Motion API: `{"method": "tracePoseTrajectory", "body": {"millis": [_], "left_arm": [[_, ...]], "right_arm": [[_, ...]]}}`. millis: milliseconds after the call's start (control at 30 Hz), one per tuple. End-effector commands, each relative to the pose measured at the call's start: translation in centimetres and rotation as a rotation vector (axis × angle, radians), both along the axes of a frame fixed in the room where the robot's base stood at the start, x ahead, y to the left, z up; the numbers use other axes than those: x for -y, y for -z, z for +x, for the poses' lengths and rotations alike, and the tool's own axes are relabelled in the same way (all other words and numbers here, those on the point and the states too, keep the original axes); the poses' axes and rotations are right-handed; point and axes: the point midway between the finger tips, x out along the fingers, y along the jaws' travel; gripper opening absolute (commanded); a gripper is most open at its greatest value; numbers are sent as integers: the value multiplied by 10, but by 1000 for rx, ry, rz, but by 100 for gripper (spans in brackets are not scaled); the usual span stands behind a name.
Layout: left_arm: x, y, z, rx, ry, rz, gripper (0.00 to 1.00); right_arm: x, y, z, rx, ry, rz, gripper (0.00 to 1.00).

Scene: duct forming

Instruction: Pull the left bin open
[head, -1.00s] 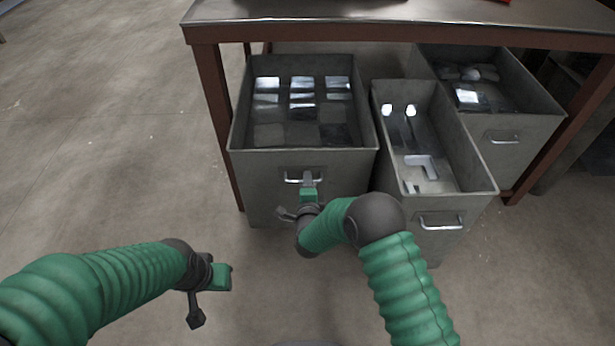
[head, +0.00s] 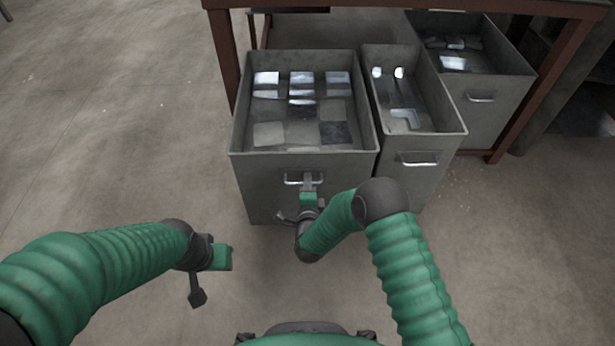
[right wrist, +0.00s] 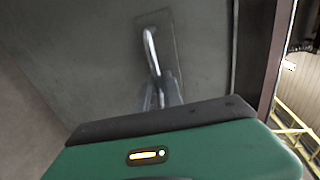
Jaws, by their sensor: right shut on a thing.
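The left bin (head: 245,185) is a grey metal box with an open top and several flat metal pieces inside. It stands partly out in front of the table. Its silver handle (head: 292,180) is on the front face. My right gripper (head: 308,184) is shut on this handle; the handle also shows in the right wrist view (right wrist: 150,48), with the fingers (right wrist: 160,92) around its lower part. My left gripper (head: 226,258) hangs over the floor to the left of the bin, apart from it; its fingers are too unclear to tell open from shut.
A narrow middle bin (head: 412,165) stands close to the right of the left bin, and another bin (head: 490,118) is farther right. The table (head: 400,4) has brown legs (head: 222,60) behind and beside the bins. The floor (head: 110,130) at the left is clear.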

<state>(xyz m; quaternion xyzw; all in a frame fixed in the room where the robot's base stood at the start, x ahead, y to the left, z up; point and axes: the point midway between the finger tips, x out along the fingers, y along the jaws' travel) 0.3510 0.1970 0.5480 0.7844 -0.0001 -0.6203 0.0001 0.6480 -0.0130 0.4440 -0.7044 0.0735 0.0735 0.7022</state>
Motion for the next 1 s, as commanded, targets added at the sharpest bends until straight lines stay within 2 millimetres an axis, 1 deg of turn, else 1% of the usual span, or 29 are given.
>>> {"method": "tracePoseTrajectory", "body": {"millis": [33,133,533,567,600,633,1000], "left_arm": [[0,-1,0,0,0,0,36],[0,-2,0,0,0,0,36],[0,-2,0,0,0,0,36],[0,-2,0,0,0,0,36],[0,-2,0,0,0,0,36],[0,-2,0,0,0,0,36],[0,-3,0,0,0,0,36]], "right_arm": [[-1,4,-4,-12,-3,-1,0],[0,4,-6,-11,-2,-1,0],[0,5,-6,-11,-2,-1,0],[0,5,-6,-11,-2,-1,12],[0,5,-6,-11,-2,-1,17],[0,4,-6,-10,-2,-1,20],[0,0,-5,-2,0,0,20]]}}
